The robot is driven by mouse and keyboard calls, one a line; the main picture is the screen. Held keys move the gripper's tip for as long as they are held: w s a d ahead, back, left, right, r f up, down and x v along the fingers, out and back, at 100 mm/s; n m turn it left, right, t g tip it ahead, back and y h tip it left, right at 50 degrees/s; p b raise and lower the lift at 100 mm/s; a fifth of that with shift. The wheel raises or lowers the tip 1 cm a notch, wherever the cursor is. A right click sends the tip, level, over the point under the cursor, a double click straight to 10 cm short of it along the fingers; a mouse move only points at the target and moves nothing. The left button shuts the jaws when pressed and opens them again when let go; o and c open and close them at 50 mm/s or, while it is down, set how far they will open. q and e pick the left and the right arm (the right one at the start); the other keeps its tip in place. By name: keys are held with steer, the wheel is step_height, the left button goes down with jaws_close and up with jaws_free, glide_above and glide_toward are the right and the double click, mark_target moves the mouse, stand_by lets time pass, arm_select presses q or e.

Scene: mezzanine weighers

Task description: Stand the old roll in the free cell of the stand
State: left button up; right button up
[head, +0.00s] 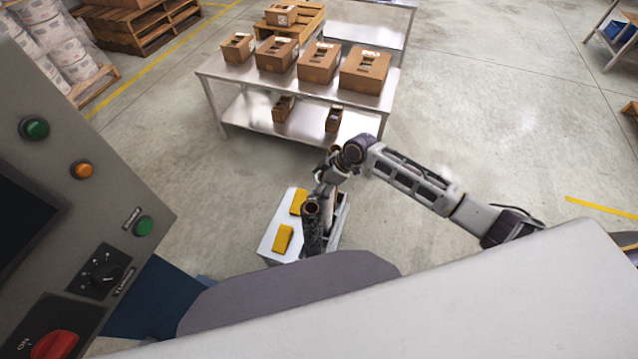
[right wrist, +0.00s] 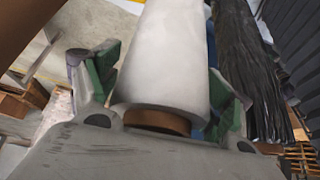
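A white roll (right wrist: 165,60) with a brown core (right wrist: 155,121) fills the space between the two green finger pads of my right gripper (right wrist: 165,95) in the right wrist view. The pads appear to press on its sides, so the gripper looks shut on it. The roll's far end runs out of the top of that view. In the head view my right arm reaches in from the lower right and bends down near the middle. The roll cannot be made out there. I cannot identify the stand or its free cell. My left gripper is not in view.
A metal table (head: 215,68) bears several cartons, with smaller ones on its lower shelf. A grey control panel (head: 60,150) fills the left. A white box-like body (head: 273,238) with yellow pieces stands below my arm. Open concrete floor (head: 490,100) lies to the right.

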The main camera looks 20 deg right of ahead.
steer(key=shift+r, duration=0.15)
steer(key=v, duration=1.2)
stand_by(0.3)
